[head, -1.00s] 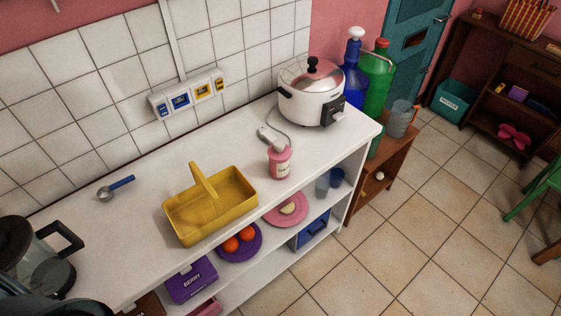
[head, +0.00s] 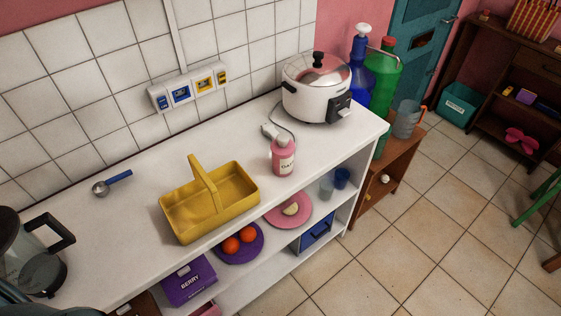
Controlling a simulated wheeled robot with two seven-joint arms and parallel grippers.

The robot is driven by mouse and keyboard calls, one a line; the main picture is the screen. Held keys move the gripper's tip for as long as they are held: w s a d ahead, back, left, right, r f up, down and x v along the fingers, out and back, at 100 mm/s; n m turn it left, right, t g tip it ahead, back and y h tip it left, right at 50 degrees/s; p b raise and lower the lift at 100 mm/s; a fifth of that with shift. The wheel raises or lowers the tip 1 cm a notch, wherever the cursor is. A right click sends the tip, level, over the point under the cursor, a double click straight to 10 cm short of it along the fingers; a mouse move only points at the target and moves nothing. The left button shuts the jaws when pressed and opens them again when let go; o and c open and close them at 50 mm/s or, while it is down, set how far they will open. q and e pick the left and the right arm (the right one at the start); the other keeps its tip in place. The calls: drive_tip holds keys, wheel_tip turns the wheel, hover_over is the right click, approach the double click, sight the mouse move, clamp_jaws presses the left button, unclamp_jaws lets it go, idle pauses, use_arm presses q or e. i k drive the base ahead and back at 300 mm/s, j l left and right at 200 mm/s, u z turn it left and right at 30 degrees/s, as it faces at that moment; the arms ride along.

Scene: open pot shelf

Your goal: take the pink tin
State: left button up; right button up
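The pink tin (head: 283,160) stands upright on the white counter top, right of the middle in the head view. It has a pale label with dark letters, partly readable, and a whitish piece at its top. It stands near the counter's front edge, between a yellow basket and a white cooker. Nothing holds it. Neither of my grippers is in view.
The yellow basket (head: 212,203) with a raised handle stands left of the tin. The white cooker (head: 316,91) stands behind it, its cord on the counter. A blue-handled scoop (head: 111,183) and a glass jug (head: 30,253) are further left. Open shelves lie below.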

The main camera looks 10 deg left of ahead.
sight(282, 166)
drive_tip(key=l+u, duration=0.1)
drive_tip(key=u, duration=0.25)
drive_tip(key=l+u, duration=0.15)
drive_tip(key=u, duration=0.15)
drive_tip(key=l+u, duration=0.25)
drive_tip(key=l, duration=0.4)
drive_tip(key=l+u, duration=0.25)
drive_tip(key=l, duration=1.2)
